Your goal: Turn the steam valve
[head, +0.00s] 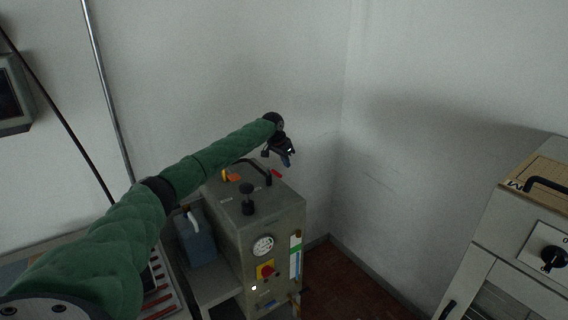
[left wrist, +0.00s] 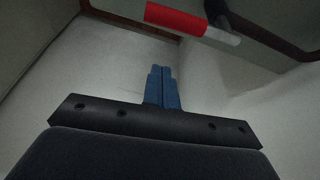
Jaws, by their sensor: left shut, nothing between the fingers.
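A grey steam generator box (head: 232,222) stands on the floor near the wall corner. A red handle (head: 277,174) sits at its top right edge; I take it for the steam valve's lever. In the left wrist view a red grip (left wrist: 176,18) on a pale metal rod lies ahead of the fingers, apart from them. My left gripper (head: 288,160), with blue fingers (left wrist: 161,70), is shut and empty, just above the red handle. My right gripper is not in view.
The generator also carries a black knob (head: 247,199), a gauge (head: 263,246) and a red switch on yellow (head: 267,271). A blue-grey jug (head: 195,240) stands left of it. A cabinet (head: 530,245) with a black dial stands far right. Floor between is clear.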

